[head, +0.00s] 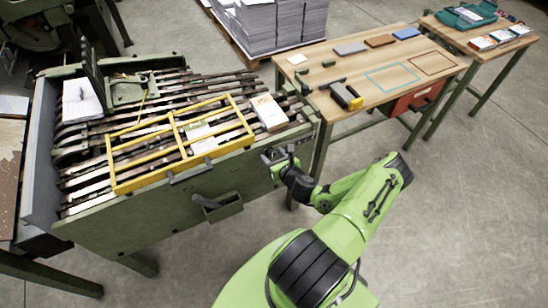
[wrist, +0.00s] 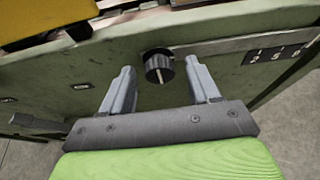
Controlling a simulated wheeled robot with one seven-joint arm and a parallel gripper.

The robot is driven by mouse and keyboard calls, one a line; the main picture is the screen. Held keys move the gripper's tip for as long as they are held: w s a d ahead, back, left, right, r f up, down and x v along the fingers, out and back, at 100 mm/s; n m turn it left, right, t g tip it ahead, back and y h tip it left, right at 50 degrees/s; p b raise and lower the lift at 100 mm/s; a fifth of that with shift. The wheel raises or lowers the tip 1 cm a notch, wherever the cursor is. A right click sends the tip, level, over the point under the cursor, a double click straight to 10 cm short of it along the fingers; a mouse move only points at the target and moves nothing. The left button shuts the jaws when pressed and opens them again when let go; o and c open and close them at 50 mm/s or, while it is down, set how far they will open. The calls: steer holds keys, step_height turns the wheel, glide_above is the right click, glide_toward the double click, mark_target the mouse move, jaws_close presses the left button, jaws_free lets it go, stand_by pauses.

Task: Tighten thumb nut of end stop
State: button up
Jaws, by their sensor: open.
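The thumb nut (wrist: 157,66) shows in the wrist view as a round black knob with a pale line on it. It sits on the green machine side, at the left end of a grey rail (wrist: 230,45). My gripper (wrist: 159,68) is open and empty, with one finger on each side of the knob. Gaps show between the knob and both fingers in the picture; the depth is hard to tell. In the head view my gripper (head: 278,160) is at the machine's right front corner, and the knob cannot be made out there. The end stop itself is not clearly visible.
A number plate (wrist: 278,54) is right of the knob. The gathering machine (head: 150,215) carries a yellow frame (head: 116,165) and a paper stack (head: 268,111) on top. A handle box (head: 217,207) juts from its front. A wooden table (head: 350,62) stands behind; open floor lies right.

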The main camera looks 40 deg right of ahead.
steer(key=shift+c, duration=0.4)
steer(key=c, duration=1)
steer(key=shift+o, duration=0.2)
steer(key=m+y, duration=0.1)
steer(key=m, duration=0.1)
steer(key=shift+d+m+t+y+p, duration=0.15)
steer(key=shift+m+t+y+p, duration=0.15)
steer(key=shift+m+y+p, duration=0.1)
steer(key=m+y, duration=0.1)
steer(key=m+t+b, duration=0.1)
steer(key=m, duration=0.1)
steer(key=shift+s+d+f+y, duration=0.1)
steer(key=shift+f+y, duration=0.1)
steer(key=shift+y, duration=0.2)
steer(key=m+t+b, duration=0.1)
steer(key=m, duration=0.1)
steer(key=m+t+y+b, duration=0.1)
steer(key=m+b, duration=0.1)
steer(key=shift+d+f+y, duration=0.1)
steer(key=shift+f+y, duration=0.1)
steer(key=shift+y, duration=0.1)
steer(key=shift+m+t+b, duration=0.7)
steer(key=shift+m+b, duration=0.6)
steer(key=shift+m, duration=0.5)
